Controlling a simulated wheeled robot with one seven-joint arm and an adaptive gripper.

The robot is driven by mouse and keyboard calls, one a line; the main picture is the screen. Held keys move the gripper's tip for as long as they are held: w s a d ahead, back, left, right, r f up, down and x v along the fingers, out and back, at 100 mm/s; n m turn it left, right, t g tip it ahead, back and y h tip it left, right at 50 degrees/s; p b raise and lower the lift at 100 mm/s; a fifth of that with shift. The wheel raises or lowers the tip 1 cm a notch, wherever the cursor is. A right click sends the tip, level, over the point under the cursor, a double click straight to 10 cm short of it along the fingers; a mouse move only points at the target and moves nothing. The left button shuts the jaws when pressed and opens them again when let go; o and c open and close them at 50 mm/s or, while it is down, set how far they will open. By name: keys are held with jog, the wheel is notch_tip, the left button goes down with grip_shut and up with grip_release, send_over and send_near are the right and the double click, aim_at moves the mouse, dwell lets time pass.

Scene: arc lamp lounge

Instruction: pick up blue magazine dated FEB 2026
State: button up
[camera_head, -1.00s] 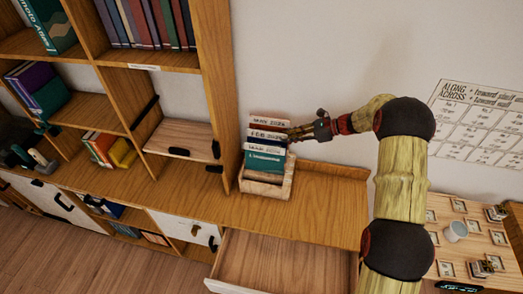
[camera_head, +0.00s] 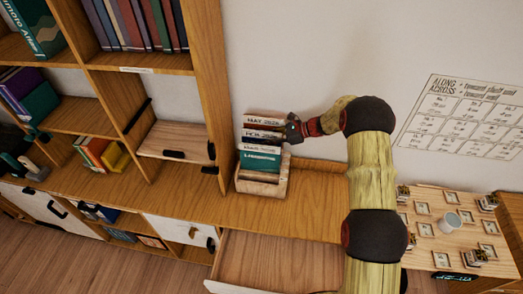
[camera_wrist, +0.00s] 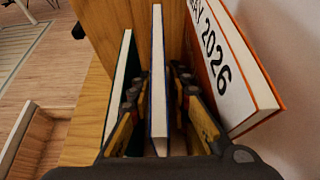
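A wooden rack (camera_head: 262,187) on the counter holds several upright magazines. In the wrist view, a blue-covered magazine (camera_wrist: 158,70) stands edge-on between my fingers; its date is not readable there. An orange magazine (camera_wrist: 243,70) marked "MAY 2026" leans at its right, and a teal one (camera_wrist: 119,80) stands at its left. In the head view, my gripper (camera_head: 290,130) is at the right side of the rear magazines. My gripper (camera_wrist: 160,88) is open, a finger on each side of the blue magazine, with narrow gaps visible.
A bookshelf (camera_head: 214,90) rises just left of the rack. The wall is behind it. Below the counter (camera_head: 300,215) is an open drawer (camera_head: 270,260). The counter right of the rack is clear.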

jog(key=shift+d, duration=0.1)
jog(key=c, duration=0.4)
grip_shut()
dwell(0.4)
